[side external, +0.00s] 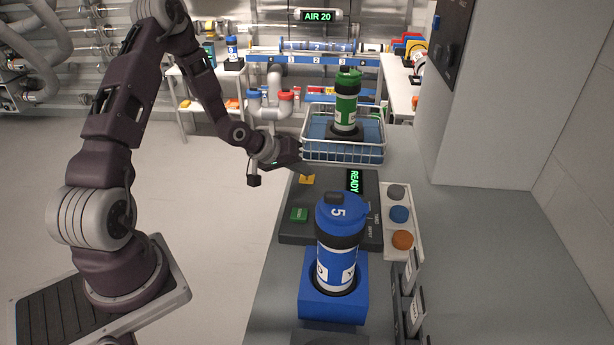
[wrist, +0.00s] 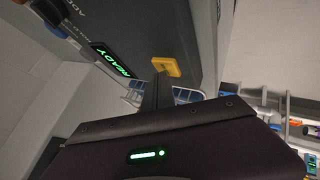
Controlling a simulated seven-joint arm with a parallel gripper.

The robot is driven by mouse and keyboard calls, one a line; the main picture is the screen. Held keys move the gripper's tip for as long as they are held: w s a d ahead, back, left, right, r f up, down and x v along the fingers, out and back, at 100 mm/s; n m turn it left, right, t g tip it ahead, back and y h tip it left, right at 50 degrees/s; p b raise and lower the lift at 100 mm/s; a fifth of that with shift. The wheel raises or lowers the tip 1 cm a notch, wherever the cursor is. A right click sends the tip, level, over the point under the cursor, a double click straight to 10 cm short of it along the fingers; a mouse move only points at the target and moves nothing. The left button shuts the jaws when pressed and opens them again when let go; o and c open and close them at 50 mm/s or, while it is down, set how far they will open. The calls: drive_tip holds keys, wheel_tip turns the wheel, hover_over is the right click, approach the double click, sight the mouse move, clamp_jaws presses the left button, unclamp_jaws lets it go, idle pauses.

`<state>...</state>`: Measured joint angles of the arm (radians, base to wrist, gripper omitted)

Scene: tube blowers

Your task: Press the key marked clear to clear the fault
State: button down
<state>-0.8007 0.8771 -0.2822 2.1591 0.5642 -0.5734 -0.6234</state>
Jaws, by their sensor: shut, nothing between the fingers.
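The dark control panel (side external: 330,225) lies on the grey bench, and its display (side external: 354,181) reads READY in green. A yellow key (side external: 306,179) is at its far left and a green key (side external: 299,214) is at its near left. I cannot read the marking on either key. The yellow key also shows in the wrist view (wrist: 166,66), right by my fingertips. My gripper (side external: 299,168) is shut and empty, close to the yellow key. I cannot tell whether it touches the key. The wrist view shows the closed fingers (wrist: 159,82) pointing at it.
A white wire basket (side external: 345,155) with a green-topped tube unit (side external: 347,100) stands just behind the panel. A blue unit marked 5 (side external: 340,240) stands in a blue block at the near side. A strip with grey, blue and orange knobs (side external: 400,215) lies right of the panel.

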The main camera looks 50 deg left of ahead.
sight(304, 179)
drive_tip(key=shift+r, duration=0.8)
drive_tip(key=shift+r, duration=2.55)
